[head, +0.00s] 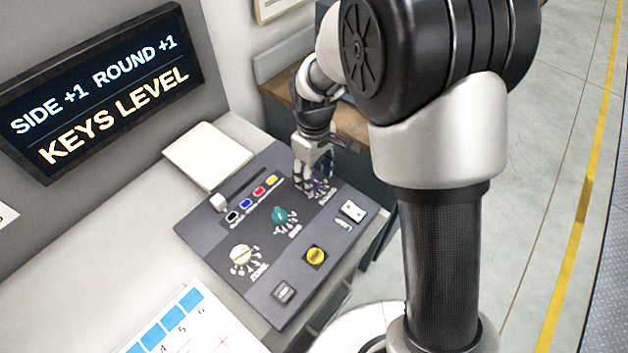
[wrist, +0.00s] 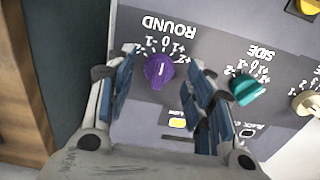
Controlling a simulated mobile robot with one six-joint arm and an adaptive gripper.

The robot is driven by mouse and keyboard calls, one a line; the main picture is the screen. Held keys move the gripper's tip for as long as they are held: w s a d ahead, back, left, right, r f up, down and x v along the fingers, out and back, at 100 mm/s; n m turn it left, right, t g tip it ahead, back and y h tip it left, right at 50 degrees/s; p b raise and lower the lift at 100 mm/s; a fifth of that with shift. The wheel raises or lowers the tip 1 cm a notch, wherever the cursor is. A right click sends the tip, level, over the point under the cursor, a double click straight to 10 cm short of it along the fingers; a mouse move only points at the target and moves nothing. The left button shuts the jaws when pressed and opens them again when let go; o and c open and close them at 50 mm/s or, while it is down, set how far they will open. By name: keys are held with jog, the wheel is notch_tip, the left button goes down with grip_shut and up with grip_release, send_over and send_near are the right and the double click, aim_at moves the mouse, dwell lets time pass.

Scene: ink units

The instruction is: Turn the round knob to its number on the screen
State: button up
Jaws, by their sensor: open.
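The screen (head: 100,88) in the head view reads "SIDE +1 ROUND +1" over "KEYS LEVEL". The purple round knob (wrist: 158,72) sits on the panel (head: 190,232) beside the upside-down label ROUND. Its white mark points roughly to the middle of its scale, near 0; the exact setting is hard to read. My gripper (wrist: 160,92) is open, with blue-padded fingers on either side of the purple knob and gaps between them and it. In the head view my gripper (head: 318,178) is over the panel's far end and largely hides the purple knob.
The teal SIDE knob (wrist: 248,90) is close to one finger. The cream ZONE knob (head: 242,255), a yellow button (head: 315,256), a LAMP switch (head: 351,212), coloured keys (head: 259,193) and a slider (head: 219,202) share the panel. A blank pad (head: 208,156) lies behind it.

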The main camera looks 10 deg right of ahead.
jog(key=shift+f, duration=0.75)
jog(key=shift+c, duration=0.3)
jog(key=c, duration=1)
